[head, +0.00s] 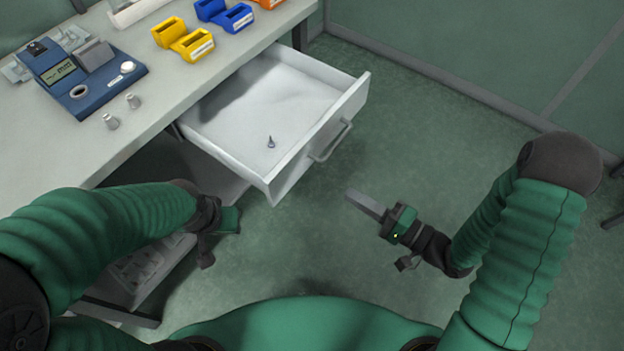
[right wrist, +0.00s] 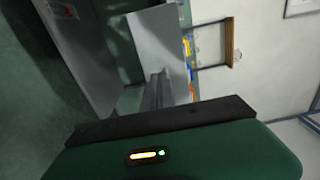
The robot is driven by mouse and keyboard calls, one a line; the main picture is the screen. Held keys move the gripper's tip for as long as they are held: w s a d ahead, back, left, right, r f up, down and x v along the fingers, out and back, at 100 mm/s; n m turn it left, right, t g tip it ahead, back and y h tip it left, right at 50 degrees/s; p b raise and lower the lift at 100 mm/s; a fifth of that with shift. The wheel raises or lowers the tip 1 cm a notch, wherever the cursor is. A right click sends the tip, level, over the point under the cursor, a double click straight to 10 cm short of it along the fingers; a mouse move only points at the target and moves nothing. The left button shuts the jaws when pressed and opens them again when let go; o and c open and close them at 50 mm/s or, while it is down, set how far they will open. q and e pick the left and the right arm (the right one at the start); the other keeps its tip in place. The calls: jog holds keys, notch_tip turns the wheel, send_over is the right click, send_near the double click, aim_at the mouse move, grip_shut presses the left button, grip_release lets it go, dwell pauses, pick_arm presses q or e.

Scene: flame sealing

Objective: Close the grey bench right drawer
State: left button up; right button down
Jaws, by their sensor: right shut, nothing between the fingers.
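The white drawer (head: 262,112) of the grey bench (head: 128,124) stands pulled out in the head view. A small dark pointed object (head: 270,142) lies inside it. Its front carries a grey bar handle (head: 331,140). My right gripper (head: 352,196) is shut and empty, in front of the drawer front, to the right of its near corner and apart from it. In the right wrist view its fingers (right wrist: 157,90) show against a pale panel. My left gripper (head: 222,222) is below the bench edge, left of the drawer's near corner; its fingers are not clear.
A dark grey shelf or drawer (head: 150,265) shows under the bench. The green floor (head: 430,120) right of the drawer is clear.

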aim_at(302, 164)
jog(key=b+x, duration=0.2)
jog(key=x, duration=0.9)
jog(key=shift+w, duration=0.2)
jog(key=shift+w+a, duration=0.15)
jog(key=shift+a, duration=0.25)
jog(key=shift+w+a, duration=0.1)
jog(key=shift+a, duration=0.1)
jog(key=shift+d, duration=0.1)
jog(key=shift+w, duration=0.1)
